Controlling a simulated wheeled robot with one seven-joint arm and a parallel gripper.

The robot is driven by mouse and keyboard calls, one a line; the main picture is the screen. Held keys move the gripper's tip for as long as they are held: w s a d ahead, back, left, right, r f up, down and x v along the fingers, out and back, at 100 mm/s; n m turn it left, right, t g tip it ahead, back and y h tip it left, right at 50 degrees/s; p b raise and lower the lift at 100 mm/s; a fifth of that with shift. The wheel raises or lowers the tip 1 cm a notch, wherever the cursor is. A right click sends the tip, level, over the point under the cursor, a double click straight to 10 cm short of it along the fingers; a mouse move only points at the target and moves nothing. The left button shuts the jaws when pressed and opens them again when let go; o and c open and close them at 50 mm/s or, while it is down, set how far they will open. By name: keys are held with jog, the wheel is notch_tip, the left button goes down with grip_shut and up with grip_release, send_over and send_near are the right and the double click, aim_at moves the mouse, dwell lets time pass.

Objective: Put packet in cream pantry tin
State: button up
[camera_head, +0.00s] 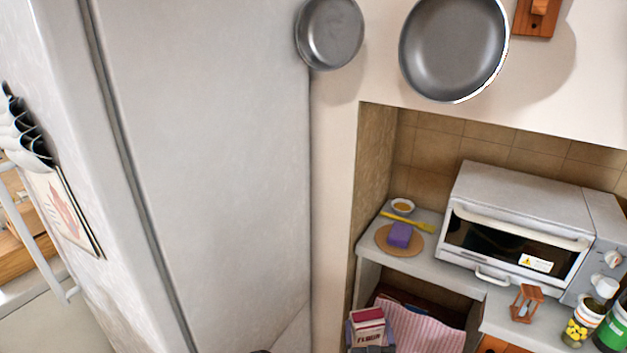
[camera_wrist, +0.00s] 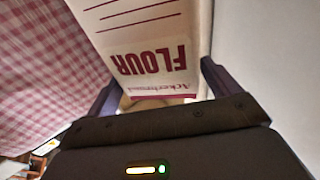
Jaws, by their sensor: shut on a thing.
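A white flour packet (camera_wrist: 140,40) with dark red stripes and lettering fills the upper middle of the wrist view. My gripper (camera_wrist: 158,80) is shut on it, with one dark finger at each side. The lettering is upside down in this view. In the head view a packet (camera_head: 368,332) with a red top and the same lettering shows upright at the bottom, by the low opening. Blue-grey shapes are beside it there, and I cannot tell what they are. I see no cream pantry tin in either view.
A pink striped cloth (camera_head: 432,329) hangs beside the packet. A white toaster oven (camera_head: 520,178) stands on the counter. A purple block (camera_head: 400,235) lies on a round board, near a small bowl (camera_head: 402,206). Jars and an hourglass (camera_head: 526,304) stand at right. A tall pale panel (camera_head: 210,150) fills the left.

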aim_at(371, 324)
jog(key=r, duration=0.1)
jog(key=r+p, duration=0.2)
jog(key=shift+s+d+r, duration=0.1)
jog(key=shift+s+r, duration=0.2)
jog(key=shift+r, duration=0.1)
jog(key=shift+f, duration=0.15)
jog(key=s+f, duration=0.4)
jog(key=f, duration=0.1)
jog(key=shift+s+f, duration=0.15)
jog(key=shift+f, duration=0.05)
